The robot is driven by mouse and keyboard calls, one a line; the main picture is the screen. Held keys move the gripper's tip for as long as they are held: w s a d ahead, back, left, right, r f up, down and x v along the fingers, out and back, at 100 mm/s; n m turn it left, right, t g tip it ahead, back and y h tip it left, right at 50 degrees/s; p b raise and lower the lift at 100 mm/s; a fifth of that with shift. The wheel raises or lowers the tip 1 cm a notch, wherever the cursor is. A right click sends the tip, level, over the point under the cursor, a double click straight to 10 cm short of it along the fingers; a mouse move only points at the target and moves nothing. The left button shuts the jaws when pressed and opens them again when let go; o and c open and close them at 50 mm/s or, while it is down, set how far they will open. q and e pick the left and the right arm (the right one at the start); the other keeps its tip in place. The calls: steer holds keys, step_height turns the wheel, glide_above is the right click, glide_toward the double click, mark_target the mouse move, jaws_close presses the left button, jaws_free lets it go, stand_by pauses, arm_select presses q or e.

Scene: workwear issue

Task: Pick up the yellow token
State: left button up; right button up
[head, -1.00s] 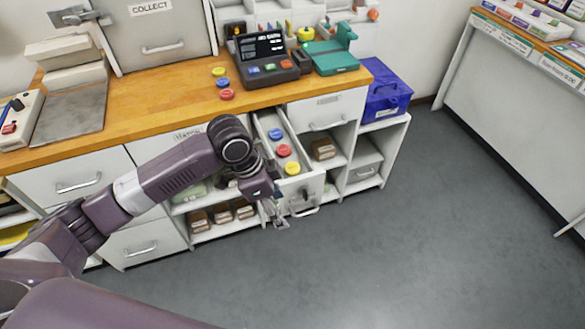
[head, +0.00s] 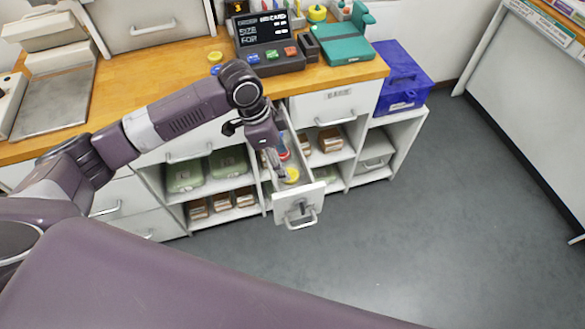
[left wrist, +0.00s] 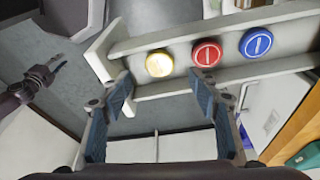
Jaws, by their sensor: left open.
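A yellow token (head: 291,175) lies in the open narrow drawer (head: 299,207), near its front end. It also shows in the left wrist view (left wrist: 159,63), beside a red token (left wrist: 206,53) and a blue token (left wrist: 256,42) in a row. My left gripper (head: 279,170) is over the drawer, open and empty. In the left wrist view its two fingers (left wrist: 167,90) are spread, with the yellow token ahead between their tips, not touched. In the head view the gripper partly covers the red token and hides the blue one. Another gripper (left wrist: 45,75), probably my right, shows small at the left.
Another yellow token (head: 214,57) and a blue token (head: 216,70) lie on the wooden counter (head: 165,78) by a dark terminal (head: 268,48). A blue box (head: 402,78) stands to the right. Shelves flank the drawer. The grey floor (head: 430,215) in front is clear.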

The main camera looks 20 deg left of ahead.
arm_select(q)
steer(key=x, duration=0.1)
steer(key=p+x, duration=0.1)
steer(key=x, duration=0.1)
steer(key=shift+s, duration=0.25)
steer(key=shift+w+x, duration=0.25)
steer(key=shift+x, duration=0.9)
steer(key=shift+f, duration=0.25)
steer(key=c, duration=0.9)
steer(key=shift+c, duration=0.9)
arm_select(e)
steer(key=shift+s+d+r, duration=0.15)
steer(key=shift+s+r, duration=0.65)
steer(key=shift+s, duration=0.1)
arm_select(q)
steer(key=shift+r, duration=0.15)
